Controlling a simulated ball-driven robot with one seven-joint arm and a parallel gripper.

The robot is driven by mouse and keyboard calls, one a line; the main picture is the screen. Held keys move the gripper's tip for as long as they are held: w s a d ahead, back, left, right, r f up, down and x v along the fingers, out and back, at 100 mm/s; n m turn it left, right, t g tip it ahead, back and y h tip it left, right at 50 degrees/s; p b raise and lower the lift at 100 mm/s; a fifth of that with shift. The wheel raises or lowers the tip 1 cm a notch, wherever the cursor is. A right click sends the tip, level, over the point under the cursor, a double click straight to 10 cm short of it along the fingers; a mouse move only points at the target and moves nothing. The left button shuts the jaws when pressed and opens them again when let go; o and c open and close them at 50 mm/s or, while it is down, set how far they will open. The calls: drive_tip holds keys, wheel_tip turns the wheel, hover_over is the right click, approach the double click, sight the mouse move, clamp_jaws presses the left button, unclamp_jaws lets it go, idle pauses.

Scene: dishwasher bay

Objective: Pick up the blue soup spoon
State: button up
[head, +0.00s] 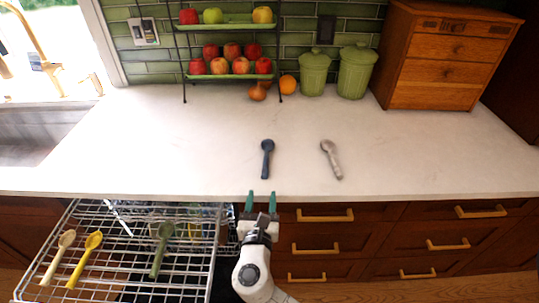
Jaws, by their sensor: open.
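The blue soup spoon (266,158) lies on the white countertop (180,135), near the middle. Its bowl points to the back and its handle to the front edge. My gripper (261,200) is open and empty, with its two green fingers apart, at the counter's front edge. It is in front of the spoon's handle end and apart from it in the picture.
A grey spoon (331,159) lies to the right of the blue one. A dishwasher rack (120,262) with several spoons is pulled out at the lower left. A fruit stand (183,60), green canisters (356,72) and a wooden cabinet (440,60) stand behind.

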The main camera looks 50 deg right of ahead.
sight(264, 177)
drive_tip(key=x, duration=0.7)
drive_tip(key=shift+w+d, duration=0.15)
drive_tip(key=shift+d, duration=0.2)
clamp_jaws()
